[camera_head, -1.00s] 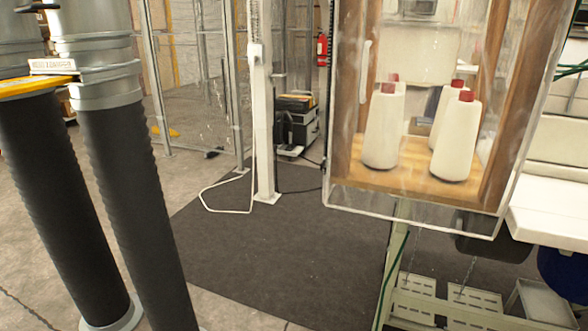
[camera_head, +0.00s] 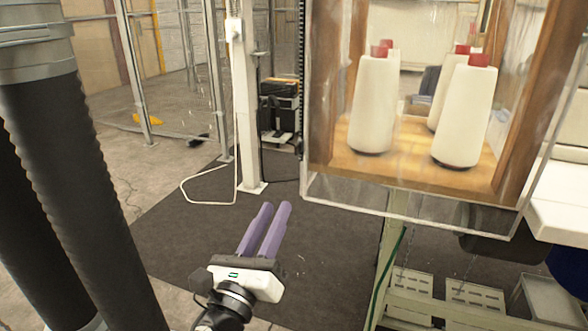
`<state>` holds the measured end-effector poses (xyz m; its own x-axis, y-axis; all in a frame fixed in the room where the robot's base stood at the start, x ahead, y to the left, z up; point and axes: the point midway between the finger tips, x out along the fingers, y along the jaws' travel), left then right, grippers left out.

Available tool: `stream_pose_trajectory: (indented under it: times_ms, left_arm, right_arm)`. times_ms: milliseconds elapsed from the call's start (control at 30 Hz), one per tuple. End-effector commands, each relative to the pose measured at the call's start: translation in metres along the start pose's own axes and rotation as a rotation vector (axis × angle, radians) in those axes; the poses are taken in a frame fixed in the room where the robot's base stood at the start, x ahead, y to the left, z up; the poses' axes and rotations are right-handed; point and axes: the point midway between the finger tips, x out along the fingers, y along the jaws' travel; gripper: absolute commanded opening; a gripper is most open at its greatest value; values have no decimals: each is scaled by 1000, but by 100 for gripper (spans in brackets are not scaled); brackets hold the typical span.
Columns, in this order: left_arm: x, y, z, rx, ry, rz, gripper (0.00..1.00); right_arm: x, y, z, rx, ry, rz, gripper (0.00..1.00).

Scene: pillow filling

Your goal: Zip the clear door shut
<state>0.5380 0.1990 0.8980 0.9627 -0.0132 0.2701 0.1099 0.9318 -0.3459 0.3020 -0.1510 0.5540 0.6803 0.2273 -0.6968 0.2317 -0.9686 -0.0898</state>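The clear door (camera_head: 335,190) is a see-through sheet hanging in front of a wooden cabinet at the upper right. Its pale lower edge shows, and its top is out of view. A dark toothed strip (camera_head: 302,75) runs upright beside its left edge; I cannot tell whether it is the zip. No zip pull is clearly visible. My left gripper (camera_head: 276,205) has two purple fingers side by side, apparently shut and empty. It is below and left of the door's lower left corner, apart from it. My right gripper is not in view.
Thread cones (camera_head: 375,105) stand on the wooden shelf behind the sheet. Thick dark ribbed hoses (camera_head: 75,190) fill the left side. A pale post (camera_head: 244,110) stands behind. A white table edge (camera_head: 560,200) is at the right. Dark floor mat (camera_head: 190,230) lies open below.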

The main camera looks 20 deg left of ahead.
Motion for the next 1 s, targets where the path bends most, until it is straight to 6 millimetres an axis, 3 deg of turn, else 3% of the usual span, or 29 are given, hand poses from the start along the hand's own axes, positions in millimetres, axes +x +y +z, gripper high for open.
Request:
stream_pose_trajectory:
  times_ms: [100,233,700,1000]
  left_arm:
    - [11,-12,23,248,-84,-34,23]
    - [20,-19,35,357,-117,-42,23]
    - [97,-24,44,362,-117,-41,23]
    - [117,-24,44,361,-114,-41,23]
  right_arm:
    - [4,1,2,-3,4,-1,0]
    - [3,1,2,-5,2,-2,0]
    - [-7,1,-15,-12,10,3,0]
    - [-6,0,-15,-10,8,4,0]
